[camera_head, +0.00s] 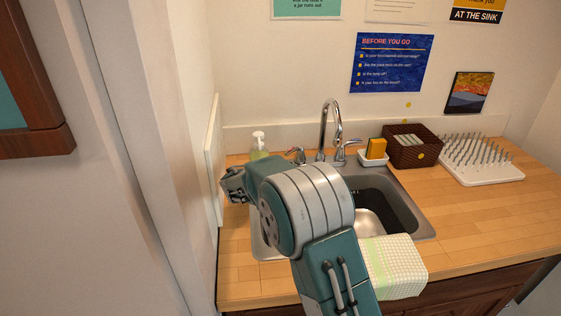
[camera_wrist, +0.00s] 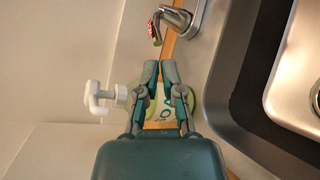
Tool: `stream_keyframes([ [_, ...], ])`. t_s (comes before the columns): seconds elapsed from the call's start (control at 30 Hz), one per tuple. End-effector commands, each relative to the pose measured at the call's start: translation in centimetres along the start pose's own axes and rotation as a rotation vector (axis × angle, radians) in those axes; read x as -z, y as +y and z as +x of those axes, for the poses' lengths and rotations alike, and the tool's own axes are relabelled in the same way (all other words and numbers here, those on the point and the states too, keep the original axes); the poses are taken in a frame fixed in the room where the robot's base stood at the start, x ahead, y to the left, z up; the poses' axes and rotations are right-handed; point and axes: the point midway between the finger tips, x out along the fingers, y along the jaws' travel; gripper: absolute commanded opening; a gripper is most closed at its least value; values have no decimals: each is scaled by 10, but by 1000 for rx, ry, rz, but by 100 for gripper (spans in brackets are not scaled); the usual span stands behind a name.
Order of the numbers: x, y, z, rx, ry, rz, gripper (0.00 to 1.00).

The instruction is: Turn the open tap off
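No running water can be made out; my arm hides part of the basin. My gripper (camera_head: 230,185) is left of the sink, apart from the tap. In the wrist view its fingers (camera_wrist: 160,70) are nearly together with nothing visibly held.
A soap bottle (camera_head: 259,149) with a white pump (camera_wrist: 104,97) stands left of the tap, partly behind my fingers in the wrist view. A sponge (camera_head: 376,148), wicker basket (camera_head: 413,151) and drying rack (camera_head: 480,160) stand right. A checked towel (camera_head: 400,268) hangs at the front.

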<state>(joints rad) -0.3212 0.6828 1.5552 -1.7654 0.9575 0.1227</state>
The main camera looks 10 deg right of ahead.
Motion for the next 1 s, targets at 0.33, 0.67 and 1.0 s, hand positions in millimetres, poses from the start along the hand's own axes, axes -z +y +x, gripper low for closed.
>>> stream_keyframes([
  [0.33,-104,-5,-33,217,-65,247,0],
  [0.67,-184,-31,-85,427,-100,502,0],
  [1.0,-242,-68,-149,627,-105,775,0],
])
